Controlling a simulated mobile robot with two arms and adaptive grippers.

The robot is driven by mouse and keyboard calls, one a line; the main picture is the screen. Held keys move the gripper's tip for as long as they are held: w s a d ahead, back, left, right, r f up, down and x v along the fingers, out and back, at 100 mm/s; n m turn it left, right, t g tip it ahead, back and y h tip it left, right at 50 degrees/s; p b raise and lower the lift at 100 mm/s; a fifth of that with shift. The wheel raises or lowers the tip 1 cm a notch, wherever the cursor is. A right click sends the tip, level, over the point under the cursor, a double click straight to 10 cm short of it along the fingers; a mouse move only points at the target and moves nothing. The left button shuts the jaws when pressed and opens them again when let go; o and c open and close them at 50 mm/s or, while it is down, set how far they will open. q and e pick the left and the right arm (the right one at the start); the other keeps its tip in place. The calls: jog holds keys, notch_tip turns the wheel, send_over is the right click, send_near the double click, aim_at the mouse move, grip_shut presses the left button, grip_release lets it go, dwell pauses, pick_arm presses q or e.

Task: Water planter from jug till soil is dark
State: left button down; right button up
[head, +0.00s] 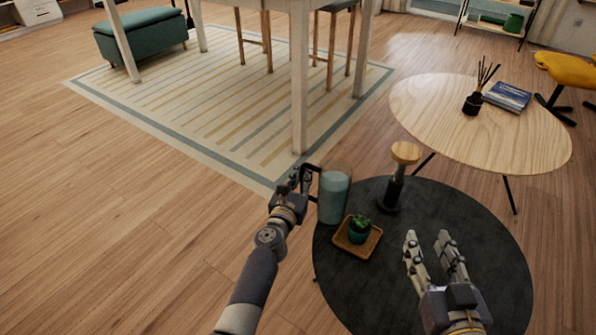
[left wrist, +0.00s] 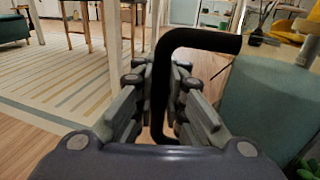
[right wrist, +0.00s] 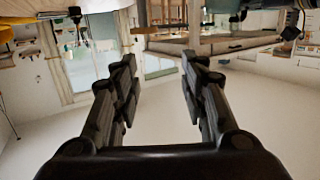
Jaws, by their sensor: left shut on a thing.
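The jug (head: 334,200) is a glass cylinder with teal contents and a black handle. It is upright at the far left edge of the dark round table; I cannot tell whether its base touches the tabletop. My left gripper (head: 303,180) is shut on the handle, left of the jug. In the left wrist view the handle (left wrist: 163,90) passes between the fingers, with the jug body (left wrist: 268,110) at right. My right gripper (head: 430,238) is open and empty above the table.
The planter stands on a square wooden tray (head: 341,243). A dark grinder-like object with a round wooden top (head: 405,153) stands behind it on the dark table (head: 480,225). A pale wooden table (head: 440,105) with a reed diffuser (head: 473,103) and book (head: 508,96) is behind.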

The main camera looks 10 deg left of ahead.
aim_at(302, 169)
pick_arm(q)
jog(key=shift+r+p, duration=0.4)
jog(key=shift+r, duration=0.25)
jog(key=shift+r+p, duration=1.05)
pick_arm(e)
jog(key=s+d+f+g+h, duration=0.2)
jog(key=s+d+f+g, duration=0.2)
jog(key=s+f+g, duration=0.3)
jog(key=shift+s+f+g, duration=0.4)
jog(key=shift+s+f, duration=0.35)
jog(key=shift+f, duration=1.5)
